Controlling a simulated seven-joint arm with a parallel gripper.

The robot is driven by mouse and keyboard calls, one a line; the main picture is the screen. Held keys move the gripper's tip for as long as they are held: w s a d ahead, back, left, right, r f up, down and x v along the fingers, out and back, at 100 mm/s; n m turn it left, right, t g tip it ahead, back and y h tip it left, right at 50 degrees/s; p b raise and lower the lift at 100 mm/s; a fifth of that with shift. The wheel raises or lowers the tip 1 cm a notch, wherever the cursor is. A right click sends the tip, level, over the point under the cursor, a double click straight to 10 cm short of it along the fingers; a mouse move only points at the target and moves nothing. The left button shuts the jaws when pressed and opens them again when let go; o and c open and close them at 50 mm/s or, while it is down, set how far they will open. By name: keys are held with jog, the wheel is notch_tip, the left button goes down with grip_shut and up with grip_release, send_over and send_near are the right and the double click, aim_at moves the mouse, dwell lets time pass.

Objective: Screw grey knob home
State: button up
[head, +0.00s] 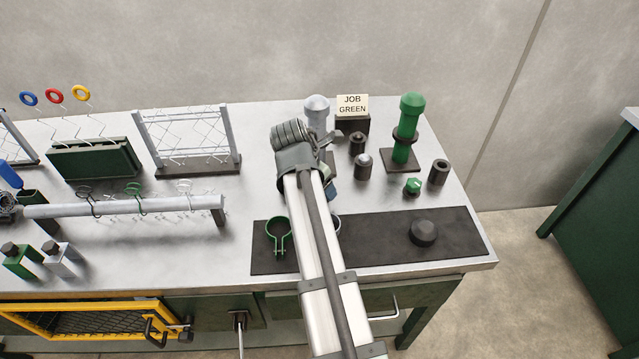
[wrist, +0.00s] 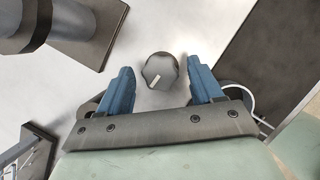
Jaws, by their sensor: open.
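The grey knob (wrist: 159,70) stands on the bench in the wrist view, a dark grey hexagonal piece with a white mark on its top. My gripper (wrist: 159,66) is open, with one blue finger on each side of the knob and gaps between; whether the fingertips are down at its height is unclear. In the head view my arm hides the knob, and only a bit of blue finger (head: 333,187) shows. The grey post (head: 317,108) stands behind my wrist, partly hidden; its column (wrist: 40,20) and dark base plate (wrist: 92,30) show at upper left in the wrist view.
A green post (head: 410,115) with a dark collar and a green knob (head: 413,186) stand to the right. Dark cylinders (head: 357,143), one silver-topped (head: 364,166), stand between the posts. A dark mat (head: 375,245) carries a green ring clamp (head: 279,236) and a black knob (head: 422,232).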

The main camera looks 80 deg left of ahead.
jog(key=shift+c, duration=0.4)
jog(key=c, duration=0.9)
jog(key=shift+c, duration=0.3)
jog(key=m, duration=0.2)
jog(key=m+h, duration=0.1)
jog(key=m, duration=0.1)
jog(key=shift+a+t, duration=0.2)
jog(key=shift+t, duration=0.2)
jog(key=m+h, duration=0.2)
jog(key=m, duration=0.2)
jog(key=shift+a+m, duration=0.15)
jog(key=shift+m, duration=0.15)
jog(key=m+h, duration=0.1)
jog(key=m, duration=0.3)
jog(key=shift+a+h, duration=0.1)
jog(key=shift+h, duration=0.3)
jog(key=shift+m+g+h, duration=0.35)
jog(key=shift+m, duration=0.85)
jog(key=shift+m+g+h, duration=0.35)
jog(key=shift+m, duration=0.85)
